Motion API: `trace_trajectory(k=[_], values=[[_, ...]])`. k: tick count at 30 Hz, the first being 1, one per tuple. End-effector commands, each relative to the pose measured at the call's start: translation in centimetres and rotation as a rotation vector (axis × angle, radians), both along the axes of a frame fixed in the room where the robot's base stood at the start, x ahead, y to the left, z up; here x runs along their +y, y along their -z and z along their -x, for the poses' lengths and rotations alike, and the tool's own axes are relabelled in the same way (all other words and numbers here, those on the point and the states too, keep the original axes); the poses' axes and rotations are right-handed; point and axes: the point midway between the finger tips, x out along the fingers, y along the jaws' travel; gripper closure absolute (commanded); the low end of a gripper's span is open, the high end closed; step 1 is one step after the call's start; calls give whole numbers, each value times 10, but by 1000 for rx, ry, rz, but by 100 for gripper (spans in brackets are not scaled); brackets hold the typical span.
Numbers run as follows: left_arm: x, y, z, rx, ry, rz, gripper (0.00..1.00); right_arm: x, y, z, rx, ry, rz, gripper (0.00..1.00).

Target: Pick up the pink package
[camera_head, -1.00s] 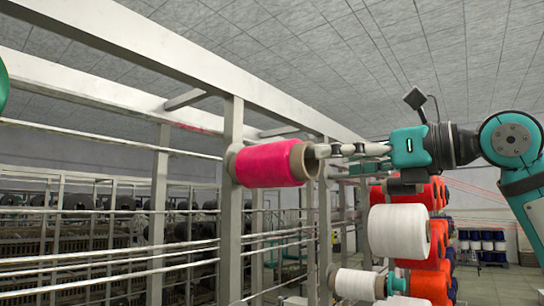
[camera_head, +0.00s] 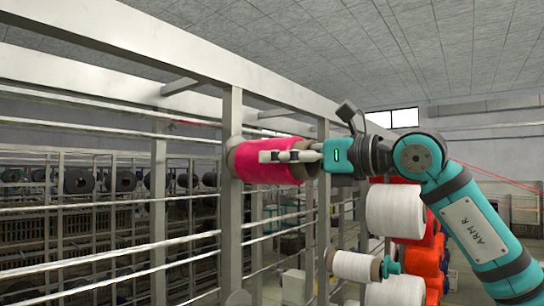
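The pink package (camera_head: 262,172) is a bright pink yarn roll on a brown core, lying sideways beside an upright post of the grey frame. My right gripper (camera_head: 275,156) comes in from the right, and finger parts lie across the near side of the package and cover part of it. Any finger behind or inside the package is hidden. I cannot tell whether the fingers touch it or are closed. My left gripper is out of view.
The grey metal frame (camera_head: 231,250) has long thin rails to the left. White yarn rolls (camera_head: 395,210) and red-orange rolls (camera_head: 428,262) sit below my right arm. A smaller white roll (camera_head: 354,266) points out lower down.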

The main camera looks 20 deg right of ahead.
Motion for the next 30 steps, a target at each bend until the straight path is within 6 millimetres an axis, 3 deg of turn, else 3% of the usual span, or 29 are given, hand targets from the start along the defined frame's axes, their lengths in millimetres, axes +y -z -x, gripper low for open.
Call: trace_trajectory(k=[2,15,30], values=[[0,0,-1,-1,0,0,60,0,0,0,0,0,0,0],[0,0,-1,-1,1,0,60,0,0,0,0,0,0,56],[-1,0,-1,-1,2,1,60,-1,-1,1,-2,0,0,57]])
